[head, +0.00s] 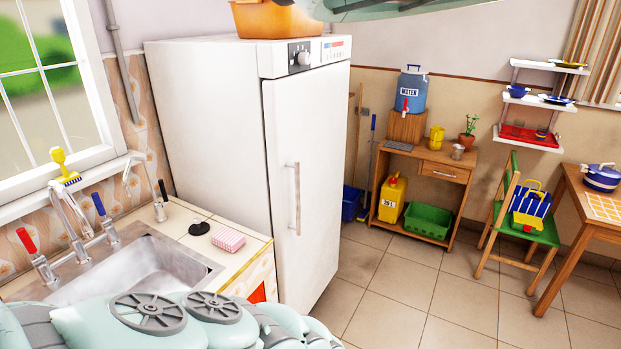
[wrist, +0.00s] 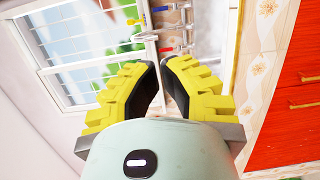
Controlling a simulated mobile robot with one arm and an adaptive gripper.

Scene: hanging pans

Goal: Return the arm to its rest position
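My gripper (wrist: 159,64) shows in the wrist view, with two yellow ribbed fingers and black inner pads. The fingers lean towards each other, with a narrow gap between the tips and a wider gap at their base. Nothing is held between them. Beyond the tips are the window (wrist: 85,45) and the sink taps (wrist: 165,48), and the fingers appear apart from them. In the head view, pale green parts of my arm show at the bottom left and top edge. My gripper is not visible there.
A white fridge (head: 215,125) stands close, with an orange container (head: 275,20) on top. The sink (head: 145,270) and a pink sponge (head: 228,239) are at the left. A wooden stand (head: 450,172), green chair (head: 535,235) and table (head: 575,215) are farther right. Tiled floor (head: 400,285) is open between.

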